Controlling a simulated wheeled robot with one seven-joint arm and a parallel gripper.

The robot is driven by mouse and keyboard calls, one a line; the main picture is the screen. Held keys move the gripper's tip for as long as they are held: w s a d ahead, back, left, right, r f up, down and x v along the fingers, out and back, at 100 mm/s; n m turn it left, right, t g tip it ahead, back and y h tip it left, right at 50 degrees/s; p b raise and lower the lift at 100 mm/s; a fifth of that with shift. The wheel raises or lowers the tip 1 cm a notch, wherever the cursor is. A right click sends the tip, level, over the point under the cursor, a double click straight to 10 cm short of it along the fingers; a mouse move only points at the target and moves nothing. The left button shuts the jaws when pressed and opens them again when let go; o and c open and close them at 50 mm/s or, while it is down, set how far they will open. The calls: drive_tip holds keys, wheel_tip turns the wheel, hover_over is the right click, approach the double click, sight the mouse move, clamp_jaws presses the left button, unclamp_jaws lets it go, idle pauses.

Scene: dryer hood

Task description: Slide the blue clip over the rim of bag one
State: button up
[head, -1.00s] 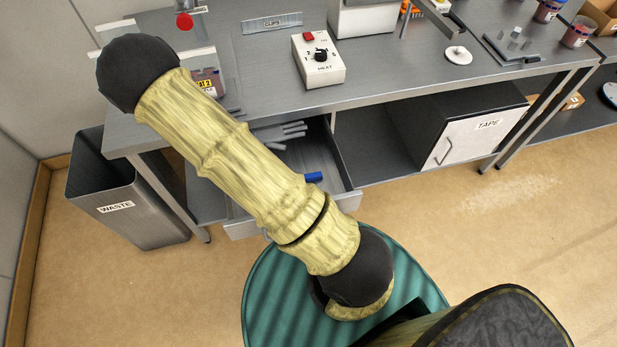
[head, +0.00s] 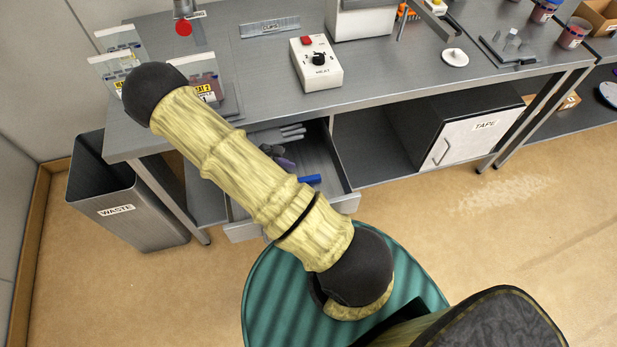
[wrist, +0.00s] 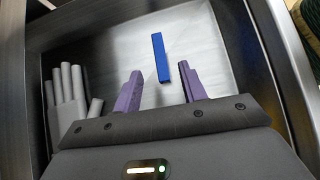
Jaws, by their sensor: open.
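The blue clip (wrist: 161,58) lies on the floor of the open drawer (wrist: 205,25); in the head view the clip (head: 309,179) shows just right of my arm. My gripper (wrist: 158,84) has purple fingers, open and empty, pointing at the clip. The clip's near end lies between the fingertips in the wrist picture, and the rest reaches beyond them; the height gap is unclear. In the head view my gripper (head: 279,160) is partly hidden behind my arm, over the drawer. Two bags in clear holders stand at the bench's left; one (head: 205,88) is labelled 2, the other (head: 122,84) is partly hidden by my arm.
The drawer walls (head: 343,165) surround my gripper. A heat control box (head: 317,62) stands on the bench above. A waste bin (head: 125,195) stands at left, and a tape cabinet (head: 470,130) is under the bench at right.

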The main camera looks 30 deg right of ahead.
sight(306, 178)
drive_tip(key=shift+s+d+f, duration=0.1)
drive_tip(key=shift+d+f, duration=0.35)
drive_tip(key=shift+f, duration=0.15)
drive_tip(key=shift+s, duration=0.1)
drive_tip(key=shift+d, duration=0.1)
drive_tip(key=shift+p+x, duration=0.7)
drive_tip(key=shift+x, duration=1.85)
drive_tip(key=shift+f, duration=0.1)
clamp_jaws()
